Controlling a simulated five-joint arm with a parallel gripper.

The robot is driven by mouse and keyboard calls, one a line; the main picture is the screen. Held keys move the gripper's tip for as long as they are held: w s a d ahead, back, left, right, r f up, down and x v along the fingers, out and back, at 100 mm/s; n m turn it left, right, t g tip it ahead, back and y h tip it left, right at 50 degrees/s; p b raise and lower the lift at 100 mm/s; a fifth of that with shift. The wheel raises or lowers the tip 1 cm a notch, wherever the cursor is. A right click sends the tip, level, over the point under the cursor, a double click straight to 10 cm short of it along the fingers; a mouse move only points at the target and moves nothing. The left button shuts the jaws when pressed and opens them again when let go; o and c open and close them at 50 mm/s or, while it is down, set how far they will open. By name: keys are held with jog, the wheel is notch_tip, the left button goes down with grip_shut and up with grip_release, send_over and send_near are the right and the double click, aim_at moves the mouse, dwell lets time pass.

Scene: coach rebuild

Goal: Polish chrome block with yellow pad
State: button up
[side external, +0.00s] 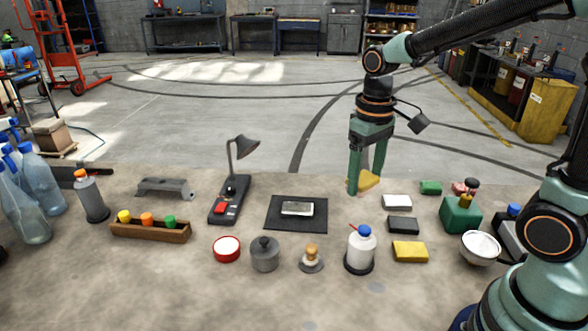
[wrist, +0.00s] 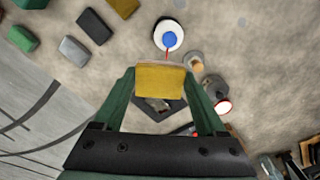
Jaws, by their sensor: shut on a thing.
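The chrome block (side external: 297,209), a small shiny bar, lies on a black mat (side external: 313,226) in the middle of the table. My gripper (side external: 364,182) is shut on a yellow pad (side external: 371,180), to the right of the mat and toward the table's far edge. In the wrist view the pad (wrist: 160,80) sits between both green fingers. It partly covers the mat (wrist: 178,112) and the chrome block (wrist: 156,104) beyond it. The pad and the block look apart. A second yellow pad (side external: 410,252) lies on the table at the right.
A white bottle with a blue cap (side external: 360,250) stands front right of the mat. A lamp (side external: 240,160) on a base with a red button stands left of it. A grey jar (side external: 265,254), a brass-topped piece (side external: 311,258) and a red-rimmed tin (side external: 227,249) stand in front.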

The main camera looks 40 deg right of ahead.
aim_at(284, 207)
jog(key=w+d+f+n, duration=0.1)
jog(key=w+f+n, duration=0.35)
jog(key=w, duration=0.35)
jog(key=w+d+f+n, duration=0.1)
jog(key=w+f+n, duration=0.2)
jog(key=w+n, duration=0.35)
jog(key=shift+w+a+f+m, duration=0.1)
jog(key=shift+w+f+m, duration=0.2)
jog(key=shift+f, duration=1)
jog(key=shift+w+a+f+m, duration=0.1)
jog(key=shift+f+m, duration=0.25)
jog(key=shift+f, duration=1)
jog(key=shift+w+f+m, duration=0.15)
jog(key=shift+f+m, duration=0.2)
jog(key=shift+f, duration=0.95)
jog(key=shift+w+a+f, duration=0.15)
jog(key=shift+w+f, duration=0.05)
jog(key=shift+f, duration=0.05)
jog(key=shift+w+a+f, duration=0.1)
jog(key=shift+w+a, duration=0.2)
jog(key=shift+a, duration=0.05)
jog(key=shift+w+a, duration=2.15)
jog(key=shift+a, duration=0.05)
jog(key=shift+s+d, duration=2.65)
jog(key=shift+d, duration=0.1)
notch_tip(284, 207, up, 8)
